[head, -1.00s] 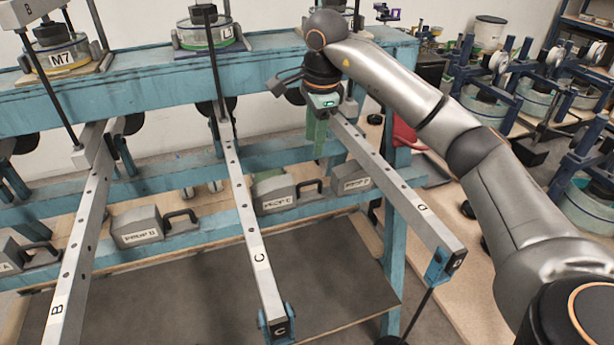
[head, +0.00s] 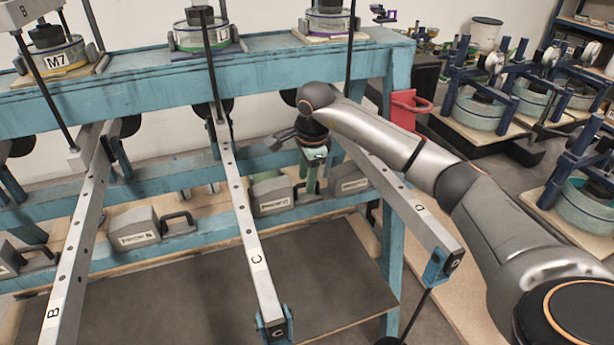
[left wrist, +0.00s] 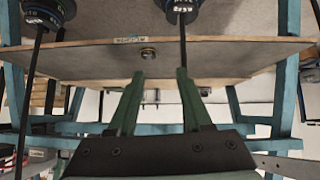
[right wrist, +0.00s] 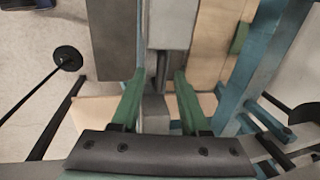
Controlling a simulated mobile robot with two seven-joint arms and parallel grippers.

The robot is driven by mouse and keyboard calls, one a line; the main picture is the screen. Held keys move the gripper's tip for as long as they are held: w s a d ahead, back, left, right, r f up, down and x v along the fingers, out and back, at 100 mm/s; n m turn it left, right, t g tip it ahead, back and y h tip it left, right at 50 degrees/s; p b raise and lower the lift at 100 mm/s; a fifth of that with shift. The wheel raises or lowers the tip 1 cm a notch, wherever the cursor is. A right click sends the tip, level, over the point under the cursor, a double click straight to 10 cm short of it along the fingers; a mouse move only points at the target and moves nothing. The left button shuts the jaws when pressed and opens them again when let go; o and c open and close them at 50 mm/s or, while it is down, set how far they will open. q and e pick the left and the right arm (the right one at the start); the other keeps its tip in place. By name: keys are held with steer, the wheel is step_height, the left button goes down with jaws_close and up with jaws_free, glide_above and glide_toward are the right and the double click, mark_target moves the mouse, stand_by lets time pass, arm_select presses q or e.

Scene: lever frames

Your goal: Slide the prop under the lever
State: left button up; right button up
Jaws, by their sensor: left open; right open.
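Lever C (head: 247,225) and lever D (head: 405,200) are long grey bars reaching toward me from the blue frame, and lever B (head: 75,255) is at left. Grey wedge-like props with dark handles stand on the low rail: prop C (head: 272,203), prop D (head: 350,185) and prop B (head: 135,234). My right gripper (head: 309,182) points down, open, just left of lever D and above the rail near props C and D. In the right wrist view its green fingers (right wrist: 160,72) are apart, with grey surfaces beyond. My left gripper (left wrist: 160,75) is open and empty, beneath a board.
The blue frame (head: 150,100) carries weights such as the M7 weight (head: 60,60) on top. A dark board (head: 240,285) lies below the levers.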

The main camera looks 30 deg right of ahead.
steer(key=shift+c, duration=0.2)
jaws_close()
stand_by(1.1)
steer(key=shift+a, duration=0.1)
